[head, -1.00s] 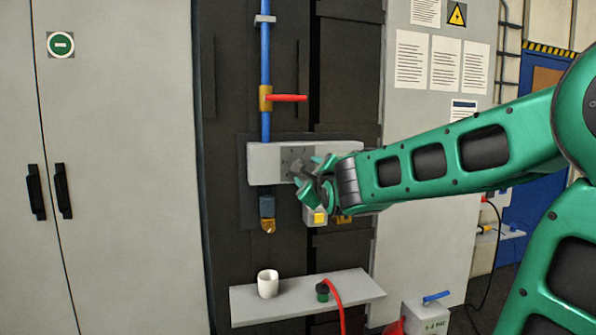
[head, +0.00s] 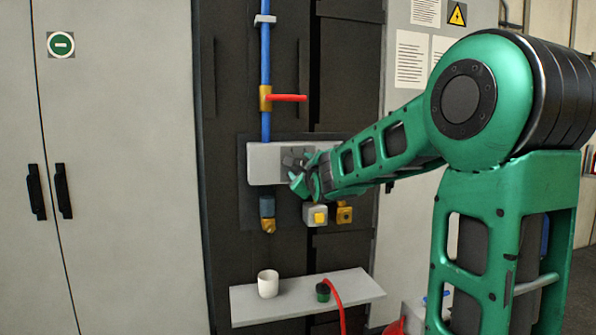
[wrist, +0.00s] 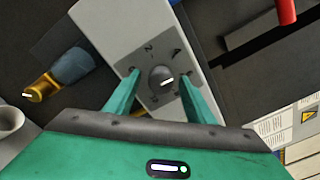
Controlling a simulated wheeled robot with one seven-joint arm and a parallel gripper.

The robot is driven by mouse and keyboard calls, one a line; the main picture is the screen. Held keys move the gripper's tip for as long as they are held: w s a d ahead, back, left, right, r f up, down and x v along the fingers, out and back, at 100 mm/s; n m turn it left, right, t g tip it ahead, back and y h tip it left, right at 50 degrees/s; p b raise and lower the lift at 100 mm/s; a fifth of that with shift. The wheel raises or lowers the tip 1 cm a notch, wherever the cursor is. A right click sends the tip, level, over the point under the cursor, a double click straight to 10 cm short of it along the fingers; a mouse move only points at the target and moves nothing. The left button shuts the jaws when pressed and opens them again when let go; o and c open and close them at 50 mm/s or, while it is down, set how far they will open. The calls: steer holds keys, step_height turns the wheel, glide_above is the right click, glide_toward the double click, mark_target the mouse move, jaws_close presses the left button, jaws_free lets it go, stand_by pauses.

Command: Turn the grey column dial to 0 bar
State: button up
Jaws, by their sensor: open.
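The grey dial (wrist: 161,80) shows in the wrist view as a round knob with a white pointer line, on a dark plate with numbers. The plate is on the light grey column box (head: 266,164) on the dark panel. My gripper (wrist: 160,77) is open, with one green finger on each side of the dial. I cannot tell whether the fingers touch it. The pointer line slants slightly up to the right in the wrist view. The numbers are only partly legible, and a 2 seems to show. In the head view my gripper (head: 300,178) covers the dial.
A blue pipe with a red-handled valve (head: 287,98) rises above the box. Below are a brass spout (head: 268,226) and a yellow button box (head: 317,215).

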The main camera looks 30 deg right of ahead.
steer(key=c, duration=1.1)
steer(key=shift+o, duration=0.2)
steer(key=shift+n, duration=0.4)
steer(key=shift+f+n+t+y, duration=0.15)
steer(key=shift+n+y, duration=0.2)
steer(key=shift+n, duration=6.55)
steer(key=shift+f+n+t+y, duration=0.15)
steer(key=shift+n+y, duration=0.2)
steer(key=shift+n, duration=6.55)
steer(key=shift+a, duration=0.1)
